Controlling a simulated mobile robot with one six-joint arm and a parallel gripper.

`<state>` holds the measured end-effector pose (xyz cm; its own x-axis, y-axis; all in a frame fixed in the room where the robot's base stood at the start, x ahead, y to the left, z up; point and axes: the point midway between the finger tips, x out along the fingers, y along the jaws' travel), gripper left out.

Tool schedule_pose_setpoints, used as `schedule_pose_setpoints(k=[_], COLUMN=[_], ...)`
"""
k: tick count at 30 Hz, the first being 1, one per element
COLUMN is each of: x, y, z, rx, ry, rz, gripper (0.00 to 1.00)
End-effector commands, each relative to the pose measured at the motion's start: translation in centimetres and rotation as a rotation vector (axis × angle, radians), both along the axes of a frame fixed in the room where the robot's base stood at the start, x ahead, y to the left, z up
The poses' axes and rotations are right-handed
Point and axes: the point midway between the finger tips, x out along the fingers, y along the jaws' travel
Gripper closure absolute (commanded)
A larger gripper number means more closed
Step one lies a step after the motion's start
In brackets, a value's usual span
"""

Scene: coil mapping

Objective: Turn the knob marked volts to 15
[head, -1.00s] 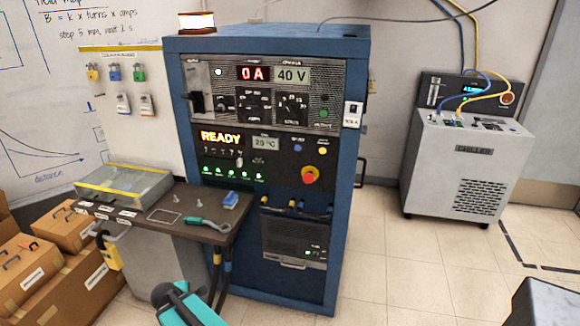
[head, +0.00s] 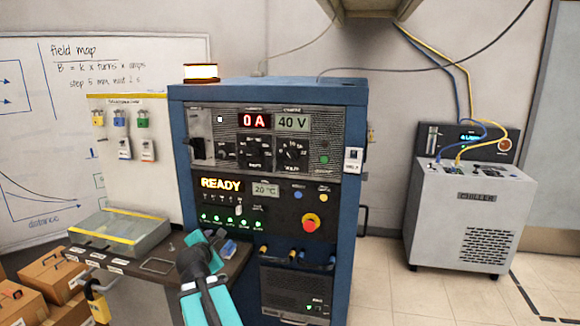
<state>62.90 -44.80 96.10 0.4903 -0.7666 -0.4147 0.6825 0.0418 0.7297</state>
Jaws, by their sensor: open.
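The blue rack cabinet (head: 354,250) stands in the middle, with a grey control panel near its top. A black round knob (head: 291,153) with a printed scale sits right of centre, below the 40 V display (head: 292,123). The small label under it seems to read volts; its pointer setting is too small to read. A second control (head: 254,152) sits left of it, under the red 0 A display (head: 254,121). My gripper (head: 207,238) is open, seen small beyond my teal and black arm. It is over the side table, below and left of the knob, touching neither panel nor knob.
The side table (head: 150,267) carries a yellow-edged clear case (head: 120,234) and a blue block (head: 228,248). A red stop button (head: 310,222) and toggle switches sit on the lower panel. A chiller (head: 470,215) stands right. The floor between is clear.

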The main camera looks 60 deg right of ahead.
Motion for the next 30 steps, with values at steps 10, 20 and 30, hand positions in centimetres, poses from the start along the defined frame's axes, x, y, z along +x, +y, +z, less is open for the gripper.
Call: schedule_pose_setpoints(k=[10, 20, 30], x=[-6.1, -13.6, -17.6], y=[-7.3, -11.6, -12.8], z=[10.6, 20.2, 24.6], rx=[-0.155, -0.309, -0.383], ry=[-0.101, -0.169, -0.192], rz=[-0.107, -0.211, -0.261], gripper=[0.45, 0.45, 0.45])
